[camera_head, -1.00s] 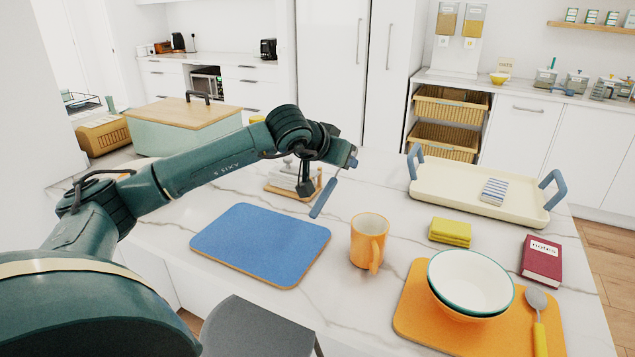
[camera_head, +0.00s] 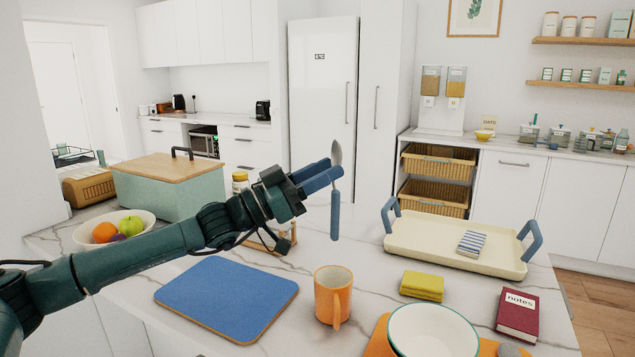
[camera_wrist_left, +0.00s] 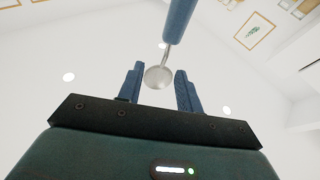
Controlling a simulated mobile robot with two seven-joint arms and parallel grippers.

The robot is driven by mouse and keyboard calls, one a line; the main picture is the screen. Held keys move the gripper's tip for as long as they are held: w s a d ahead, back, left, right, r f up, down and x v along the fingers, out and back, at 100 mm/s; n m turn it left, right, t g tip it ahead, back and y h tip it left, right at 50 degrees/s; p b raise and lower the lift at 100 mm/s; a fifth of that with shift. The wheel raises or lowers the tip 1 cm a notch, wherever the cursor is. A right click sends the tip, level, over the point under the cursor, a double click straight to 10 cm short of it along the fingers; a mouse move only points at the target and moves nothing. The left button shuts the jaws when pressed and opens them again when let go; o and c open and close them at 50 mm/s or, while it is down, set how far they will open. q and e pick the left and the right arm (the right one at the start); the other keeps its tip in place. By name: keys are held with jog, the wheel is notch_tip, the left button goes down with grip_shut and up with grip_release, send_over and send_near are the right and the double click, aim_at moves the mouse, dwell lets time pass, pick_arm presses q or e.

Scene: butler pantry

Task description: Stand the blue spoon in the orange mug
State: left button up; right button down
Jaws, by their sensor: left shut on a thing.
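My left gripper (camera_head: 328,176) is shut on the blue spoon (camera_head: 335,213) in the head view. The spoon hangs nearly upright, metal bowl up and blue handle down, above the counter. The orange mug (camera_head: 328,303) stands upright on the counter below the spoon, its handle facing the front. The spoon's lower end is well above the mug's rim and appears apart from it. In the left wrist view the spoon's bowl (camera_wrist_left: 158,77) shows between the two fingers, with the blue handle (camera_wrist_left: 180,20) running up out of the picture. My right gripper is not in view.
A blue board (camera_head: 225,298) lies left of the mug. A yellow cloth (camera_head: 422,286), a red notebook (camera_head: 517,314) and a white bowl (camera_head: 432,335) are to the right. A cream tray (camera_head: 430,245) stands behind. A lidded box (camera_head: 175,200) and fruit bowl (camera_head: 143,217) are left.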

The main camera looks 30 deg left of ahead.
pick_arm(q)
jog(key=b, duration=0.2)
send_over(331, 235)
jog(key=s+a, duration=0.1)
jog(key=s, duration=0.1)
jog(key=shift+w+a+f, duration=0.1)
jog(key=shift+w+f, duration=0.05)
jog(key=shift+f, duration=3)
jog(key=shift+f+h+b, duration=0.3)
jog(key=shift+f+b, duration=0.25)
jog(key=shift+b, duration=0.35)
jog(key=shift+f+b, duration=0.6)
jog(key=shift+b, duration=0.25)
jog(key=shift+f+b, duration=0.35)
jog(key=shift+b, duration=0.05)
jog(key=shift+f+b, duration=0.35)
jog(key=shift+b, duration=0.05)
jog(key=shift+f+b, duration=0.9)
jog(key=shift+b, duration=0.25)
jog(key=shift+f+b, duration=0.5)
jog(key=shift+b, duration=0.15)
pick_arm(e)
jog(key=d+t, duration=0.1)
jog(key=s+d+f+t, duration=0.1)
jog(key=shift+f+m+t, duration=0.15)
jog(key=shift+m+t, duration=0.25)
